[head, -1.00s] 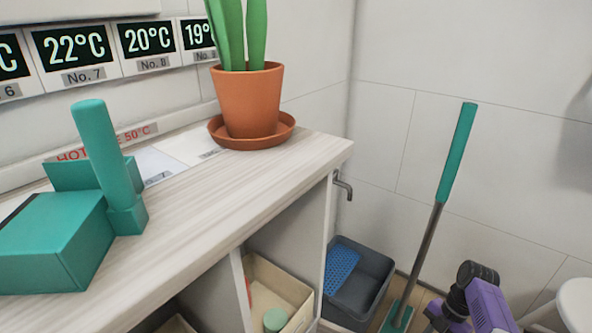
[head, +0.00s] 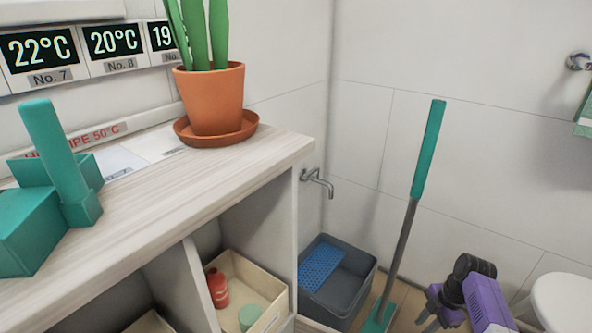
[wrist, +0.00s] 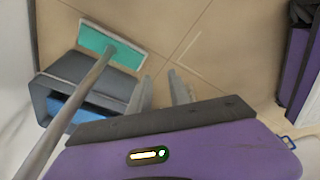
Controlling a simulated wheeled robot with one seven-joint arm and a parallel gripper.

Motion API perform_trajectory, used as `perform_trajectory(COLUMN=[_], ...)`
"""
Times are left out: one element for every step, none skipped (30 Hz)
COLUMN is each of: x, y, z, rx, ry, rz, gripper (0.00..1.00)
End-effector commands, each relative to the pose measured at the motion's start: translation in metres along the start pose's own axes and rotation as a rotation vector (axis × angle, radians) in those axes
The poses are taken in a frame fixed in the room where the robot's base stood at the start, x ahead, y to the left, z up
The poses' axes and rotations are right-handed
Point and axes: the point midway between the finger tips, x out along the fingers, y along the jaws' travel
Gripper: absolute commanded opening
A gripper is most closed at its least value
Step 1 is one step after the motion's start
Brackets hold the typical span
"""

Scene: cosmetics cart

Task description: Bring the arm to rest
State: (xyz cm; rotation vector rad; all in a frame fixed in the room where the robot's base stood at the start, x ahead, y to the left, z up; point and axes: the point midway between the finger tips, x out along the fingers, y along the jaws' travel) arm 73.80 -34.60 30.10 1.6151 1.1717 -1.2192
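My arm (head: 484,300) is purple and dark grey and shows at the lower right of the head view. My gripper (head: 430,319) hangs at its end, low over the floor and right of the mop's foot. In the wrist view my gripper (wrist: 162,84) shows two grey fingers with a gap between them and nothing held. The floor lies below them.
A mop (head: 406,235) leans on the wall, its teal foot on the floor. Beside it is a grey bin (head: 362,292) with a blue grid. The counter (head: 200,180) holds a potted plant (head: 215,95) and a teal holder (head: 30,235). A white rounded fixture (head: 565,302) is at right.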

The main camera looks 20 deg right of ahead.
Motion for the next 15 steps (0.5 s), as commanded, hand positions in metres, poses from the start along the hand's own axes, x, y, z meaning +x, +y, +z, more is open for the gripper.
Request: perform_trajectory(x=[-0.006,-0.009,-0.012,-0.015,-0.017,-0.018,-0.019,-0.019,-0.020,-0.020,-0.020,-0.020,-0.021,-0.022,-0.023], y=[0.012,0.019,0.028,0.035,0.041,0.049,0.056,0.061,0.069,0.073,0.076,0.079,0.080,0.079,0.077], z=[0.005,0.008,0.012,0.014,0.016,0.017,0.016,0.014,0.009,0.004,-0.003,-0.013,-0.021,-0.030,-0.043], rx=[0.044,0.076,0.123,0.159,0.199,0.255,0.298,0.345,0.411,0.462,0.513,0.578,0.623,0.666,0.716], ry=[-0.026,-0.041,-0.060,-0.074,-0.087,-0.101,-0.109,-0.113,-0.115,-0.111,-0.101,-0.082,-0.065,-0.043,-0.012], rz=[0.046,0.077,0.120,0.155,0.192,0.248,0.294,0.343,0.415,0.472,0.529,0.605,0.659,0.707,0.768], gripper=[0.23,0.23,0.23,0.23,0.23,0.23,0.23,0.23,0.23,0.23,0.23,0.23,0.23,0.23,0.23])
